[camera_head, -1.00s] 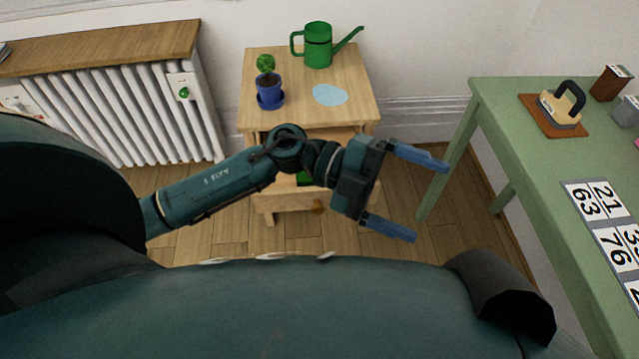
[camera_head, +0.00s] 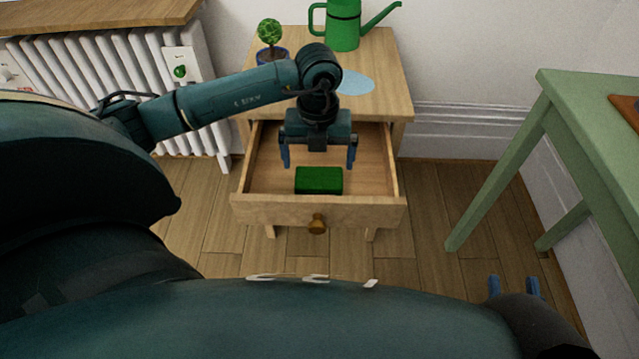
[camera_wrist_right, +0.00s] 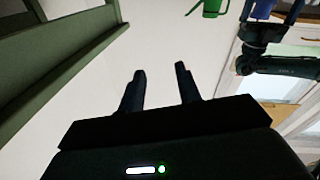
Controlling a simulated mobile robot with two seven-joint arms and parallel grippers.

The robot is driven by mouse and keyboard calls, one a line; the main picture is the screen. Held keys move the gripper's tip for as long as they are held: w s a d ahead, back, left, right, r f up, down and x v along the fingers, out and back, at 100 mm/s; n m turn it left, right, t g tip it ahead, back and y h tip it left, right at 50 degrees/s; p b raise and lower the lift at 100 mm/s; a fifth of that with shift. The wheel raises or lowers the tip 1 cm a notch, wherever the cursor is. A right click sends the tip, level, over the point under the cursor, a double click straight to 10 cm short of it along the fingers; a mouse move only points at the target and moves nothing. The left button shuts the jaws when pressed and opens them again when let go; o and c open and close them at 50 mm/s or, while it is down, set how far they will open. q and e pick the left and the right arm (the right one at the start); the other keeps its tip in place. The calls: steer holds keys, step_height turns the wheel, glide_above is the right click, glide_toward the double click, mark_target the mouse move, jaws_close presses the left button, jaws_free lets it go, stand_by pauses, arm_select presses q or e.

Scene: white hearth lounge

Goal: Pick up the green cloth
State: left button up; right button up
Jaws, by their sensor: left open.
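The green cloth (camera_head: 319,180) lies as a small folded block in the open drawer (camera_head: 270,180) of the wooden side table, near the drawer's front. My left gripper (camera_head: 319,163) points down over the drawer, just behind and above the cloth in the head view. Its two blue fingers are spread wide with nothing between them. My right gripper (camera_head: 514,286) shows only by its fingertips at the lower right of the head view. In the right wrist view its two fingers (camera_wrist_right: 160,85) stand apart with nothing between them.
On the side table (camera_head: 390,75) stand a green watering can (camera_head: 343,28) and a potted plant (camera_head: 270,38), with a light blue patch (camera_head: 355,83). A radiator (camera_head: 100,85) is at the left. A green table (camera_head: 590,120) is at the right, with clear floor between.

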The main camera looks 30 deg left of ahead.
arm_select(q)
step_height(320, 180, down, 2)
step_height(320, 180, down, 5)
steer(key=shift+w+r+b, duration=0.1)
steer(key=shift+r+b, duration=0.1)
steer(key=shift+b, duration=0.95)
arm_select(e)
steer(key=shift+a+t+y, duration=0.3)
steer(key=shift+a+y, duration=0.1)
steer(key=shift+y, duration=0.1)
arm_select(q)
steer(key=c, duration=0.7)
steer(key=shift+r, duration=0.1)
step_height(320, 180, up, 5)
steer(key=shift+r+p, duration=0.1)
steer(key=shift+p, duration=0.95)
step_height(320, 180, up, 5)
steer(key=shift+f+p, duration=0.1)
steer(key=shift+p, duration=0.5)
arm_select(e)
steer(key=shift+w+d+g+h, duration=0.1)
steer(key=shift+d+g+h, duration=0.45)
steer(key=shift+h, duration=0.15)
